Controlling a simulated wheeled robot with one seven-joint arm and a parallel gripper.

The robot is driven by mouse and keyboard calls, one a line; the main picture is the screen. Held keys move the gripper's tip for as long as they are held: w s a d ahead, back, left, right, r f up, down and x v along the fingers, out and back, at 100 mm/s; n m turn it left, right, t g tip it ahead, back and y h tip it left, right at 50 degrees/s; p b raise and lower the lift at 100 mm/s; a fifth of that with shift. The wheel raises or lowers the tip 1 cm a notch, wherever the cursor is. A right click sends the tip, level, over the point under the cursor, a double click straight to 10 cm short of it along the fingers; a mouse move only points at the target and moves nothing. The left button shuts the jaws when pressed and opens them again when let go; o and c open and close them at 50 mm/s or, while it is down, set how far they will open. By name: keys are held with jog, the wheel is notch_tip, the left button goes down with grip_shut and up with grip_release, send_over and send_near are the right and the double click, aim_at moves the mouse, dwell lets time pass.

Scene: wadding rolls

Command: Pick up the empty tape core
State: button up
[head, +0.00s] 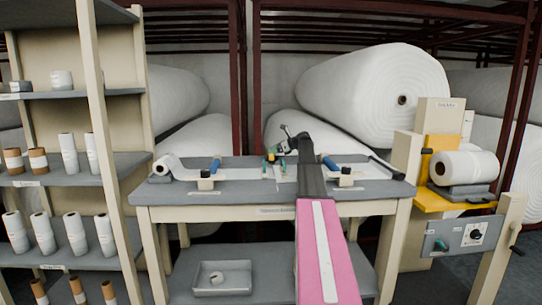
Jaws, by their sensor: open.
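A small pale ring-like piece (216,278) lies in a shallow grey tray (222,291) on the workbench's lower shelf. It may be the empty tape core, but it is too small to tell for sure. My pink and dark arm reaches forward over the workbench (180,196).
A white roll (167,163) lies at the bench's left. Blue-handled tools (214,165) stand on the benchtop. A shelf rack (120,165) with upright rolls is at left. A yellow machine (440,200) holding a white roll (465,164) is at right. Huge wadding rolls (365,92) fill the back.

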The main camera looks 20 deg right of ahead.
jog(key=x, duration=0.3)
jog(key=shift+a, duration=0.15)
jog(key=c, duration=1)
jog(key=shift+r, duration=0.2)
